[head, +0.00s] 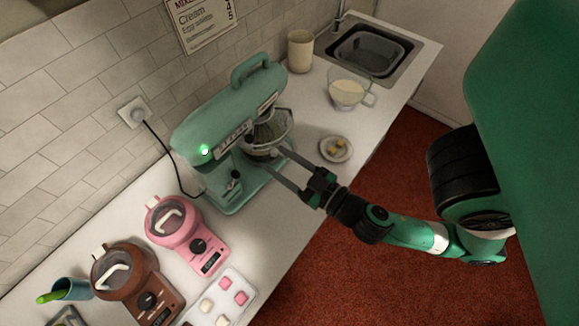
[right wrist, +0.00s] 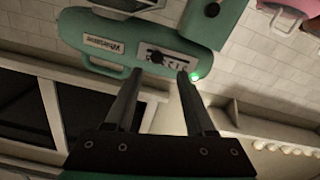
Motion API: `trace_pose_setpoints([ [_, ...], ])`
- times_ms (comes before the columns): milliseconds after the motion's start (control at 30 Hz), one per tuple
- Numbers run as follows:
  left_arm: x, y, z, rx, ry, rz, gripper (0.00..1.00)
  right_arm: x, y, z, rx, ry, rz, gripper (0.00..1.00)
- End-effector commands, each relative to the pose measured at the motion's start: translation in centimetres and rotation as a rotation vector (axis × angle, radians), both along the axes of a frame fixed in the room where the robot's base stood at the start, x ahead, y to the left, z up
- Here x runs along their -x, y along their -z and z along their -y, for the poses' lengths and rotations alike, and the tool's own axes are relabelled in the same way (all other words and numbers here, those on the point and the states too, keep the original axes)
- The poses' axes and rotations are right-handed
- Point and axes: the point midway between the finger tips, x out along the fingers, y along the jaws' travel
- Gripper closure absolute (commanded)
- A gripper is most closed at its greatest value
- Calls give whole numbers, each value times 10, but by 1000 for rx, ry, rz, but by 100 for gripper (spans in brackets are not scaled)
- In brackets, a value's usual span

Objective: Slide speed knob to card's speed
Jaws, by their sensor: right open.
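The green stand mixer (head: 215,110) stands against the tiled wall, its green lamp (head: 205,151) lit. A speed plate (head: 232,139) with slots runs along its side. The dark speed knob (right wrist: 155,58) sits on this plate in the right wrist view. A card (head: 203,22) on the wall reads "Cream" with some numbers at its right edge; the small text is unclear. My right gripper (head: 274,160) is open and empty beside the mixer bowl. In the right wrist view its fingertips (right wrist: 160,74) are spread just short of the knob. My left gripper is not in view.
A glass jug (head: 347,92), a small plate (head: 336,149) and a beige canister (head: 300,51) stand beyond the mixer, near the sink (head: 368,50). Pink (head: 174,222) and brown (head: 125,275) machines and a tray (head: 232,308) of sweets occupy the near counter.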

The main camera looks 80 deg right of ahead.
Motion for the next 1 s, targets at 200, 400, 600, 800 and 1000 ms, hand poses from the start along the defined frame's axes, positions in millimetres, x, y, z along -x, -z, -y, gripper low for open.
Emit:
trace_pose_setpoints([
  [200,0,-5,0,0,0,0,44,14,1,-11,0,-6,-11,45],
  [400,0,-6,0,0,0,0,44,20,-3,-12,6,-2,9,45],
  [600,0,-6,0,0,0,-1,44,21,-3,-12,5,1,12,45],
  [800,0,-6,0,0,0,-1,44,20,-3,-12,5,1,12,45],
  [1000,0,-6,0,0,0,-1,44,21,-3,-11,5,5,11,45],
])
